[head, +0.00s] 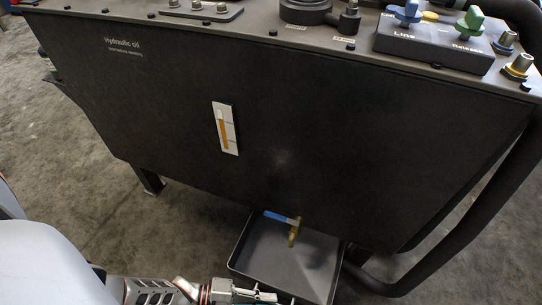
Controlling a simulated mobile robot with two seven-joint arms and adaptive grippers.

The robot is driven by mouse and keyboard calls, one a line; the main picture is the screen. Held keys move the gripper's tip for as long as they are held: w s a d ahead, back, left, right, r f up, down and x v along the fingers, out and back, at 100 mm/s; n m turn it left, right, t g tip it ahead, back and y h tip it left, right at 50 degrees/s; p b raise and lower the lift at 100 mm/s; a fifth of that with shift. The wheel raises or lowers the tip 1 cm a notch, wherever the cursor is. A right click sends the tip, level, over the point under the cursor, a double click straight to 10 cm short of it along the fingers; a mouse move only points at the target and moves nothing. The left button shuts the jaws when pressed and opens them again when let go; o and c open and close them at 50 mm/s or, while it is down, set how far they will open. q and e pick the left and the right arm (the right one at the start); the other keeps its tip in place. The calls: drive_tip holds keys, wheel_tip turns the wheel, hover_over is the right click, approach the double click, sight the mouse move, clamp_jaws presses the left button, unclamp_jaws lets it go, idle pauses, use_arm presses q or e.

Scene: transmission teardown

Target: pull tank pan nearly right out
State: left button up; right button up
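The tank pan (285,255) is a shallow dark grey tray on the floor under the front of the tank. Its near part sticks out from under the tank, and its back part is hidden beneath it. Inside it looks empty where I can see. My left gripper (262,296) is at the bottom edge of the head view, at the pan's near left rim. Its fingertips are small and partly cut off by the frame, so I cannot tell whether they grip the rim. My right gripper is not in view.
The dark hydraulic oil tank (330,130) fills the middle. A brass drain valve (294,232) with a blue handle (281,216) hangs above the pan. A thick black pipe (470,225) curves down at the right, close to the pan. The concrete floor (90,195) at left is clear.

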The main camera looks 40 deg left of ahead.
use_arm(q)
drive_tip(key=v, duration=1)
drive_tip(key=shift+a, duration=0.25)
drive_tip(key=shift+r, duration=0.1)
